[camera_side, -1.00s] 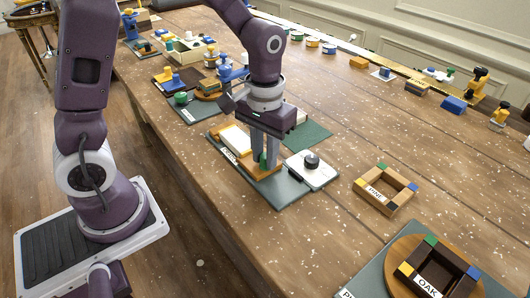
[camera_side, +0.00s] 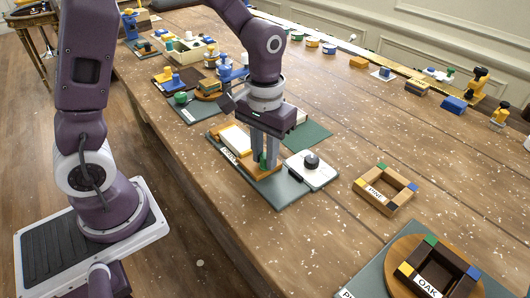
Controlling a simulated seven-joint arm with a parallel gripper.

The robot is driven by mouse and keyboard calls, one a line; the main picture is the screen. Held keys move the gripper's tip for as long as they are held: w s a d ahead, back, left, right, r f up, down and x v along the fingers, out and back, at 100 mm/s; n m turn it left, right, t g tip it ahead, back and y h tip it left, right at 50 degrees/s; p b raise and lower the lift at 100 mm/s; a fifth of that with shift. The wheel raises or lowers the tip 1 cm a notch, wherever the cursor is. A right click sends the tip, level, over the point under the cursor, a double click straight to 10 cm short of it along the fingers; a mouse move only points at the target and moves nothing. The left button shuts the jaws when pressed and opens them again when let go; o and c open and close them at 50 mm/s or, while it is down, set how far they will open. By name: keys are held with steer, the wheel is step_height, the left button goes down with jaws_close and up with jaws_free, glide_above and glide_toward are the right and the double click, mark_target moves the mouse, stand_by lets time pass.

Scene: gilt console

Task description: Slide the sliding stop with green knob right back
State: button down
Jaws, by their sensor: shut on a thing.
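The sliding stop's green knob (camera_side: 263,159) shows between the two grey fingers of my gripper (camera_side: 265,160). My gripper points straight down and is shut on the knob. The knob stands over an orange-brown wooden base (camera_side: 264,173) on a grey-green board (camera_side: 283,192). A white block (camera_side: 235,139) with an orange side lies on the same board, to the left of the fingers. The fingers hide part of the knob and of the stop.
A white plate with a black knob (camera_side: 311,162) is close to the right of my gripper. A dark green mat (camera_side: 306,134) lies behind it. An open wooden frame marked PINE (camera_side: 372,192) stands further right.

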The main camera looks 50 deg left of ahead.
steer(key=shift+w+d, duration=0.1)
steer(key=shift+d, duration=1.65)
steer(key=shift+r, duration=0.1)
steer(key=c, duration=1.2)
jaws_free()
step_height(320, 180, up, 7)
